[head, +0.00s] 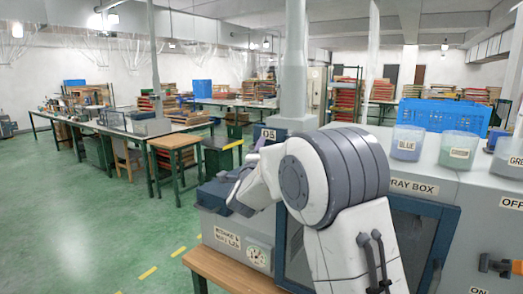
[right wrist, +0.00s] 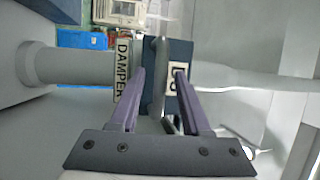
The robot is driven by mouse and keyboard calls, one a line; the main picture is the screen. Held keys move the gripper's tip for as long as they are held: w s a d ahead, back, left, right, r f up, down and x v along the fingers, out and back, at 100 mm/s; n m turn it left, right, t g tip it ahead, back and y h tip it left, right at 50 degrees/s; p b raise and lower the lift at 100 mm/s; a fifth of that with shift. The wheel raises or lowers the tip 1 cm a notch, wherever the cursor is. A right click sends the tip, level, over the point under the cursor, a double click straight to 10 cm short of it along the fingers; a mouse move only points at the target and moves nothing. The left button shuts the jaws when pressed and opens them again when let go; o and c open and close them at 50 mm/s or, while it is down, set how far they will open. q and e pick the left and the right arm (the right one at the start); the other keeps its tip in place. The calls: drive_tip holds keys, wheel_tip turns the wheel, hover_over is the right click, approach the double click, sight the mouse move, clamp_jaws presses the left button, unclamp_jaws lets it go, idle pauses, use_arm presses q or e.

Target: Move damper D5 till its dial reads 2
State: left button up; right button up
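The damper D5 shows in the right wrist view as a dark blue block with a D5 label (right wrist: 172,80) and a DAMPER label (right wrist: 122,70). A flat grey damper lever (right wrist: 158,65) stands out from it. My right gripper (right wrist: 159,73) is open, with one finger on each side of the lever and gaps visible. In the head view the D5 plate (head: 268,134) shows behind my right arm, which hides the lever. A round white dial (head: 258,257) sits low on the grey box front; its reading is too small to tell. My left gripper is out of view.
The grey spray box carries a blue cup (head: 407,143), a green cup (head: 459,148) and a blue crate (head: 440,116) behind them. A pale duct pipe (head: 293,65) rises near D5. A wooden bench edge (head: 225,272) lies below the dial. Open green floor is at left.

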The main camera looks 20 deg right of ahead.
clamp_jaws()
drive_tip(key=shift+f, duration=0.1)
idle(1.2)
